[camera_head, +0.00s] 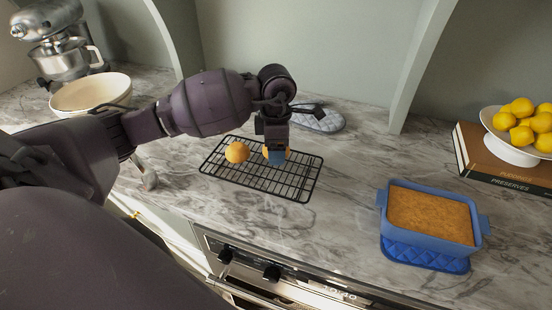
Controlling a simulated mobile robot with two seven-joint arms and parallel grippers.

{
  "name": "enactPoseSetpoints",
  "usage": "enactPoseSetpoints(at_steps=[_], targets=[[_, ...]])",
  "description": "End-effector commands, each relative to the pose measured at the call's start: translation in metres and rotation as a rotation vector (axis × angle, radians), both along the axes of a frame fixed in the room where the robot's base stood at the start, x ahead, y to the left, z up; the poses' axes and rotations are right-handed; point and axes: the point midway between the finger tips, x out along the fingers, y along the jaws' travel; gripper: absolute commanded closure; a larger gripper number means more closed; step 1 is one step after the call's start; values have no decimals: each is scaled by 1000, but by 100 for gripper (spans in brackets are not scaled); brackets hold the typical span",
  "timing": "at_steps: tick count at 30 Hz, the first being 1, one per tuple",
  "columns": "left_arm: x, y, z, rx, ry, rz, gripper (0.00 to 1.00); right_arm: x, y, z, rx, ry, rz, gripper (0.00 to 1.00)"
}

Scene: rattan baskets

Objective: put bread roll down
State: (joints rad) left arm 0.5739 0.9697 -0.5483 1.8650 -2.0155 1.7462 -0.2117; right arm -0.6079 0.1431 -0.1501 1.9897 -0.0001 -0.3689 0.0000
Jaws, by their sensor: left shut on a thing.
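My left gripper (276,158) points down over the black wire cooling rack (290,188) on the marble counter. It is shut on a golden bread roll (266,153), which is mostly hidden behind the fingers. The held roll is at or just above the rack's wires; I cannot tell whether it touches them. Another golden roll (237,152) sits on the left part of the rack, a little apart from the held one. My right gripper is not in view.
A blue baking dish (432,247) with a golden bake stands on a blue mat (425,260) at the right. Lemons in a white stand (512,150) rest on books (505,173). A cream bowl (91,94) and a mixer (62,45) are at the left. The rack's front right is bare.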

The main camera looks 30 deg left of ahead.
Motion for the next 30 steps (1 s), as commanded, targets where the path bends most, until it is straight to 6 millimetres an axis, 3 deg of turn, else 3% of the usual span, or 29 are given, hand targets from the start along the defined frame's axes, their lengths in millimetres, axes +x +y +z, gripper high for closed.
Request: enactPoseSetpoints(at_steps=[12,24,25,29,30], targets=[[-1,0,-42,-2,1,-1,44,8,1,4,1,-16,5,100],[0,0,-47,0,0,-1,44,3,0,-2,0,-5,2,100],[0,0,-47,0,0,-1,25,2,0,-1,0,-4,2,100],[0,0,-46,0,0,-1,5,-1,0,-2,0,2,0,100],[0,0,-46,0,0,-1,4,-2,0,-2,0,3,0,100]])
